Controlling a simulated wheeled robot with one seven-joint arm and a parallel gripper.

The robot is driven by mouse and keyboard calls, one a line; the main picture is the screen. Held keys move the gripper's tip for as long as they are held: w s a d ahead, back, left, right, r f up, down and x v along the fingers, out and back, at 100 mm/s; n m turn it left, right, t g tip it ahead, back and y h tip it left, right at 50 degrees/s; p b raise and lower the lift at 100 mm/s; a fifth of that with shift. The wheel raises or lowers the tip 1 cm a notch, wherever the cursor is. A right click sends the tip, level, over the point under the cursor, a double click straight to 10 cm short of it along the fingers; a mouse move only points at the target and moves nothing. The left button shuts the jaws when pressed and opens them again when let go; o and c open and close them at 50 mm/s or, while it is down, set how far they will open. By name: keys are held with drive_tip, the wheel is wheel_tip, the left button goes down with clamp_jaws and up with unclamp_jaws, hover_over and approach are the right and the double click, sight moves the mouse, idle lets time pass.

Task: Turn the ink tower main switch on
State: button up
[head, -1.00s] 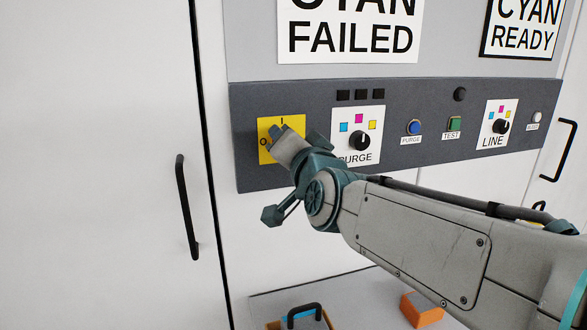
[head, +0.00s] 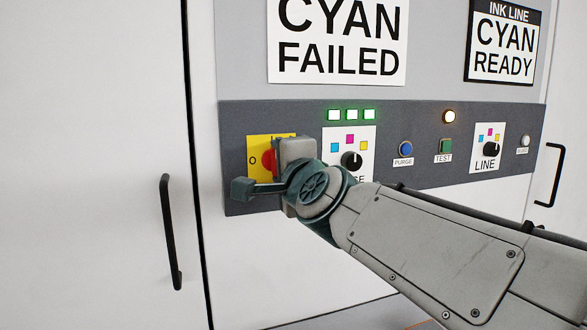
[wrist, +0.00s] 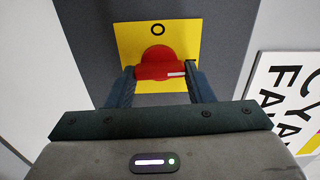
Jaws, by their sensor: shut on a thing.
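The main switch is a red rotary knob (head: 268,162) on a yellow plate (head: 254,144) at the left end of the dark panel. An "O" mark shows on the plate's left in the head view. In the wrist view the red knob (wrist: 158,63) sits between my two fingers, and the white line on its handle points right, away from the "O" in that picture's top. My gripper (wrist: 162,74) is shut on the knob's handle. In the head view my gripper (head: 283,160) hides the right part of the plate and knob.
A purge selector (head: 352,160), blue button (head: 405,148), green test button (head: 445,145) and line selector (head: 490,149) lie to the right. A black door handle (head: 170,230) stands out at left.

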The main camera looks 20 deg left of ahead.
drive_tip(key=shift+m, duration=0.3)
idle(0.4)
drive_tip(key=o, duration=1)
drive_tip(key=shift+d, duration=0.1)
